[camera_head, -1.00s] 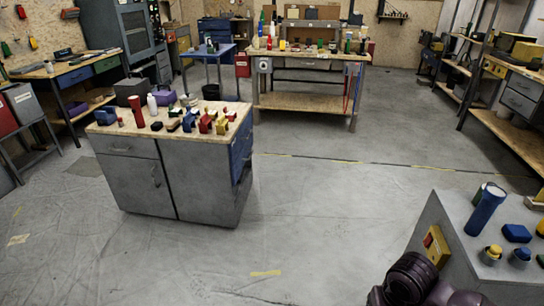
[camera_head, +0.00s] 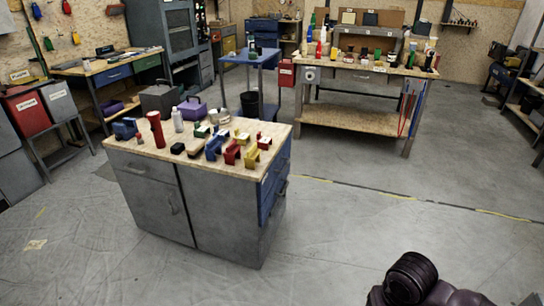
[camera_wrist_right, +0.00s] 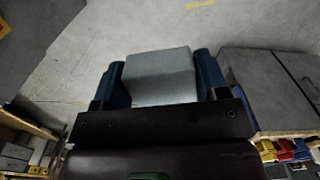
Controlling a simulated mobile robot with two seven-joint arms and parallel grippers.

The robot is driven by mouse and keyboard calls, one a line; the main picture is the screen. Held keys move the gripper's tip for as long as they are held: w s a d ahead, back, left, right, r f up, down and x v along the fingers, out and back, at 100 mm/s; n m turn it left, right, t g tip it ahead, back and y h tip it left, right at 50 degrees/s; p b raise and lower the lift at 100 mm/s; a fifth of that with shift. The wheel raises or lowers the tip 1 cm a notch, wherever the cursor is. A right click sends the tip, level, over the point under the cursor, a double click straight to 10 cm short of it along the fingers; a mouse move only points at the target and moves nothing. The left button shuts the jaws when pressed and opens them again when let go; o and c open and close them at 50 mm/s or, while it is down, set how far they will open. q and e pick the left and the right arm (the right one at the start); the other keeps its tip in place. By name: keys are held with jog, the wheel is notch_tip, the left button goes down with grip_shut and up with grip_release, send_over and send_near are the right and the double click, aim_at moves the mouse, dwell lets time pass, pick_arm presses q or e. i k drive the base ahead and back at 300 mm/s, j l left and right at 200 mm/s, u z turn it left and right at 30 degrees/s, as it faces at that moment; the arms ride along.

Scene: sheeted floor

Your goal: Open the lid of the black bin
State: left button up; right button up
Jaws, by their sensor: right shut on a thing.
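A small black bin (camera_head: 249,103) stands on the floor under the blue table in the head view, partly hidden behind the grey cabinet's top; I cannot make out a lid on it. In the right wrist view, my right gripper (camera_wrist_right: 161,78) has its two blue fingers on either side of a pale grey block-like thing (camera_wrist_right: 160,72), and is shut on it. In the head view only a dark part of my right arm shows at the lower right. My left gripper is not in view.
A grey cabinet (camera_head: 215,225) with a wooden top holding several tools and coloured parts stands ahead. A blue table (camera_head: 248,58) and a long workbench (camera_head: 350,118) are behind it. A red bin (camera_head: 25,112) and a grey bin (camera_head: 58,101) sit on a rack at left.

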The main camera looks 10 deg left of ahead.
aim_at(158, 90)
jog(key=i+u, duration=0.75)
jog(key=i, duration=0.15)
jog(key=i+u, duration=0.75)
jog(key=u, duration=0.15)
jog(key=i+u, duration=1.25)
jog(key=i, duration=0.6)
jog(key=i+z, duration=0.15)
jog(key=z, duration=3.8)
